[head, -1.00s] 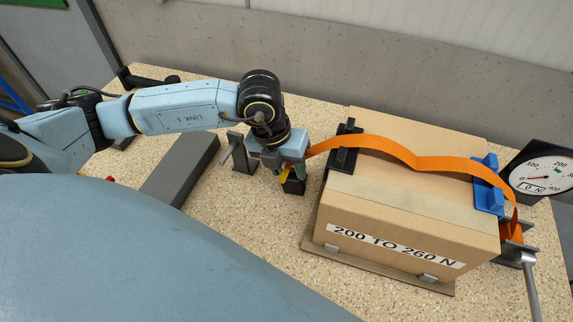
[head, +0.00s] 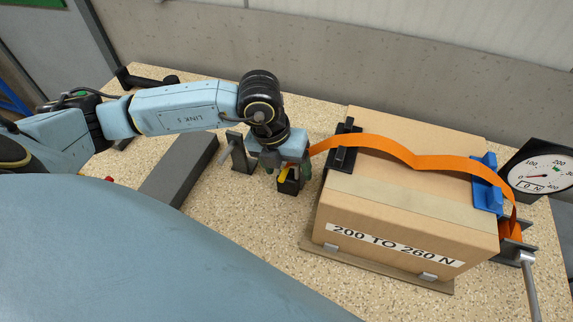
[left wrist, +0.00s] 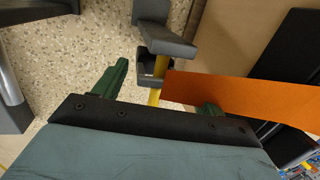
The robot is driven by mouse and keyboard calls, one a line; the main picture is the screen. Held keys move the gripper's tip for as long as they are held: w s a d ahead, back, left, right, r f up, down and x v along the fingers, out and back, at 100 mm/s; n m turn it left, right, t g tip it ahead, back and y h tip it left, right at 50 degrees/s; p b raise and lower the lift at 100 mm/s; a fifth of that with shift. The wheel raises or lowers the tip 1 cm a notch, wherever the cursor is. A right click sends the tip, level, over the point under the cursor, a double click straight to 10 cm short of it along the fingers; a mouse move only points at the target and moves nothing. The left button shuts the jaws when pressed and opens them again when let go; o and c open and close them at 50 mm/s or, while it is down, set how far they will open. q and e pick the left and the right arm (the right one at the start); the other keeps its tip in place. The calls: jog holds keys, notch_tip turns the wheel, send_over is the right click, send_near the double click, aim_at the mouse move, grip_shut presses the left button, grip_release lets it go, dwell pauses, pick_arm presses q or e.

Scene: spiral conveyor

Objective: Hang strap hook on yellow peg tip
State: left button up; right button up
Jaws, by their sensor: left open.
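The orange strap (head: 380,146) runs over the box, and its left end reaches my left gripper (head: 288,168). In the left wrist view the strap (left wrist: 240,92) comes in from the right and ends beside the yellow peg (left wrist: 154,97). The peg stands between the spread green fingers of my left gripper (left wrist: 160,92). In the head view the yellow peg (head: 288,174) shows below the gripper at a dark block (head: 288,187). I cannot make out the strap's hook or whether it rests on the peg. My right gripper is not in view.
The cardboard box (head: 400,210) stands right of the gripper, with a black guide (head: 342,150) and a blue guide (head: 488,188) on top. A dial gauge (head: 540,172) reads about 0 N. A grey bar (head: 181,170) lies left. The table front is clear.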

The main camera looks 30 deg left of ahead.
pick_arm(q)
jog(key=v, duration=1.3)
jog(key=shift+r+p, duration=0.15)
jog(key=shift+p, duration=0.25)
jog(key=shift+s, duration=0.1)
